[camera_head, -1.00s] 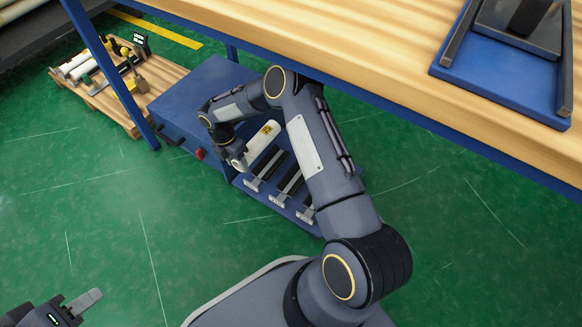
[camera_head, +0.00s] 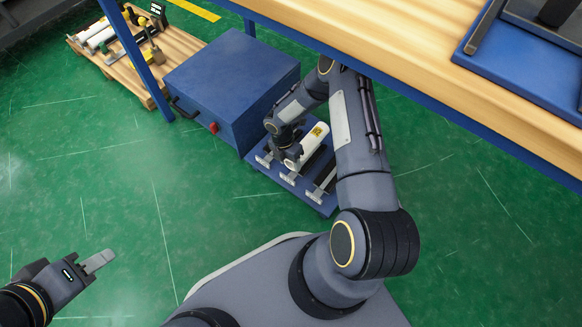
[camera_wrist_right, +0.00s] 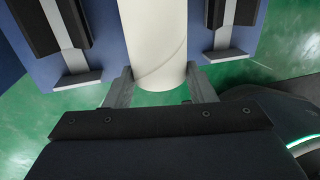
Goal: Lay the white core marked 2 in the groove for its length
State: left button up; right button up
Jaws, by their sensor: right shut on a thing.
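The white core (camera_head: 311,143) has a yellow label with a dark mark, too small to read for certain. My right gripper (camera_wrist_right: 158,88) is shut on the core's near end, one finger on each side. In the head view the core lies along the blue grooved rack (camera_head: 328,208), in line with its middle part. Black-lined grooves show on both sides of the core in the right wrist view. The core hides what is beneath it, so I cannot tell whether it touches the rack. My left gripper (camera_head: 98,262) is far from the rack at lower left, its finger gap not visible.
A blue box (camera_head: 230,85) stands left of the rack. A wooden table (camera_head: 400,55) overhangs at the upper right, with a blue tray (camera_head: 480,58) on it. A pallet (camera_head: 145,80) with rolls and tools lies at upper left. Green floor is clear at left.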

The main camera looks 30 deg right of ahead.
aim_at(291, 169)
jog(key=f, duration=0.1)
jog(key=f+b, duration=0.1)
jog(key=f, duration=0.1)
jog(key=shift+s+d+f, duration=0.15)
jog(key=shift+s+f, duration=0.1)
jog(key=shift+f, duration=0.15)
jog(key=shift+r, duration=0.1)
jog(key=shift+f+b, duration=0.45)
jog(key=shift+b, duration=0.2)
jog(key=o, duration=1.1)
jog(key=shift+r, duration=0.1)
jog(key=shift+o, duration=0.2)
jog(key=shift+r, duration=0.1)
jog(key=shift+r+p, duration=0.3)
jog(key=shift+p, duration=0.25)
jog(key=r+p, duration=0.1)
jog(key=r, duration=0.3)
jog(key=w+r+p, duration=0.1)
jog(key=r+p, duration=0.1)
jog(key=r, duration=0.1)
jog(key=w+a+r+p, duration=0.1)
jog(key=r, duration=0.3)
jog(key=shift+w+r+p, duration=0.1)
jog(key=shift+r+p, duration=0.25)
jog(key=shift+p, duration=0.05)
